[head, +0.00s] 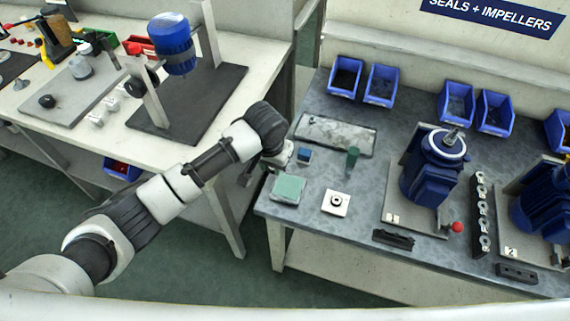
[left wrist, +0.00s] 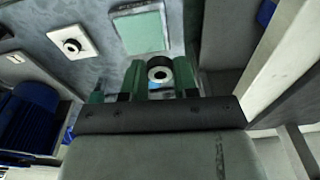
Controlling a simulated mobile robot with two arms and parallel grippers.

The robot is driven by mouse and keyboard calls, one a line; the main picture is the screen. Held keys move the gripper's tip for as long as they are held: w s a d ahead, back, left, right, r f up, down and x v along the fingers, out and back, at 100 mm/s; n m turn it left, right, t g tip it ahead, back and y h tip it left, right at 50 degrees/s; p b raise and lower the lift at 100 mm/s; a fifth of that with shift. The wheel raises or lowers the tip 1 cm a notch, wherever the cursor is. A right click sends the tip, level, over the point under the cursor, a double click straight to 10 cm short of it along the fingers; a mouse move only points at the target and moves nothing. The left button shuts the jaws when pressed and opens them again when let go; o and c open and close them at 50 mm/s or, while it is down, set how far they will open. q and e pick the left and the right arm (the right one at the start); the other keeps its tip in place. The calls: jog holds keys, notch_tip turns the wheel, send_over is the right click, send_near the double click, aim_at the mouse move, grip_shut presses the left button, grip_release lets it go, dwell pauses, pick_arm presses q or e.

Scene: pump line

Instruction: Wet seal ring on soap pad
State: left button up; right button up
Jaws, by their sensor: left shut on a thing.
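My left gripper (left wrist: 160,80) is shut on the seal ring (left wrist: 160,74), a small black and white ring with a dark hole, between green fingers. In the wrist view the ring appears just below the pad; I cannot tell whether they touch. In the head view the gripper (head: 280,158) is behind the pad, and its fingers and ring are not clear. My right gripper is not in view.
A white square plate with a dark ring (head: 336,202) lies right of the pad. A blue block (head: 304,155), a green upright piece (head: 353,160) and a grey tray (head: 336,135) are behind. A blue pump (head: 432,172) stands to the right.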

aim_at(288, 186)
pick_arm(q)
jog(key=shift+m, duration=0.7)
jog(key=d+f, duration=0.1)
jog(key=d, duration=0.1)
jog(key=w+d+f, duration=0.1)
jog(key=d, duration=0.1)
jog(key=shift+w+f, duration=0.1)
jog(key=shift+f, duration=0.2)
notch_tip(288, 186, down, 6)
jog(key=b, duration=0.7)
jog(key=shift+r+b, duration=0.1)
jog(key=shift+b, duration=0.3)
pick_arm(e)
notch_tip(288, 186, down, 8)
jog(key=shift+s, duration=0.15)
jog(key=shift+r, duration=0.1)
pick_arm(q)
jog(key=shift+f, duration=0.5)
jog(key=shift+a+f+p, duration=0.1)
jog(key=shift+p, duration=0.25)
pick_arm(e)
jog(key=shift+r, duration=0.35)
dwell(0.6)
pick_arm(q)
notch_tip(288, 186, up, 7)
jog(key=p, duration=0.8)
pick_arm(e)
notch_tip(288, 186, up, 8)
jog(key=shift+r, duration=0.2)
